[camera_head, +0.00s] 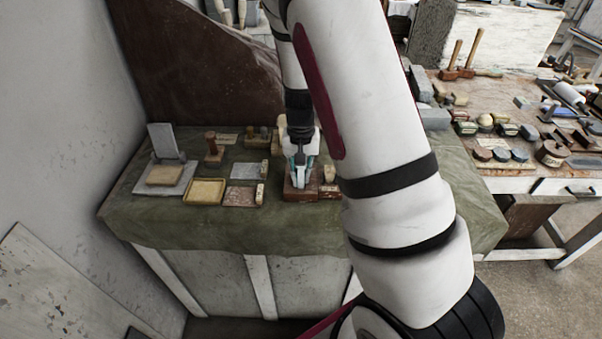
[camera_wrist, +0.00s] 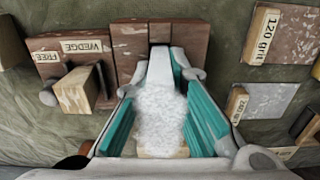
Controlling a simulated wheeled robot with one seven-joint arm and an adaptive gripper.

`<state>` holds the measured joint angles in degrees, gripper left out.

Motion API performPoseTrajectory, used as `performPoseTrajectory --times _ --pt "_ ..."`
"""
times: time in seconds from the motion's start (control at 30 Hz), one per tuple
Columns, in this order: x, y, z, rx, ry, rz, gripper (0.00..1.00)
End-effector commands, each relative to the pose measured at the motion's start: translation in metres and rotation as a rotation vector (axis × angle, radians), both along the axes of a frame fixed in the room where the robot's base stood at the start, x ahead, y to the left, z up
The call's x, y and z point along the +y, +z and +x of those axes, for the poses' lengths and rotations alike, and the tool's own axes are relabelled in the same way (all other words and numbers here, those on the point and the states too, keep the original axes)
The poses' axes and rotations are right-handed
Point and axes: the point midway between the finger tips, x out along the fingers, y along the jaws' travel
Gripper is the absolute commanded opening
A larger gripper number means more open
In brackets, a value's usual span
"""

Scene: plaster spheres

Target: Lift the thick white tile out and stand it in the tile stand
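The thick white tile (camera_wrist: 158,108) shows in the wrist view between the teal pads of my gripper (camera_wrist: 160,85), with a rough, speckled face toward the camera. Its far end is at a dark slot in a red-brown block (camera_wrist: 130,45). One finger lies along each side of the tile; I cannot tell whether both pads press on it.
Beside the block is a wooden wedge (camera_wrist: 78,90) near labels "FREE" and "WEDGE". Grit plates (camera_wrist: 270,100) lie to the right. In the head view, a yellow tray (camera_head: 204,191) and a post (camera_head: 213,148) are to the left. The cloth's front strip (camera_head: 240,228) is clear.

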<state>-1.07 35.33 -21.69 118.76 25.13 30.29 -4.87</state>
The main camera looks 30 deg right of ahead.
Motion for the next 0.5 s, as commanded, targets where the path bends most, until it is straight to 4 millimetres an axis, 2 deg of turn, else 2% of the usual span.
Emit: performPoseTrajectory --times 0.03,0.07,0.1,0.5 --pt "-0.0001 0.0001 0.0000 0.000 0.000 0.000 0.08" --pt "-0.0001 0.0001 0.0000 0.000 0.000 0.000 0.02" --pt "-0.0001 0.0001 0.0000 0.000 0.000 0.000 0.00" --pt "-0.0001 0.0094 -0.0003 -0.001 0.000 0.000 0.00"
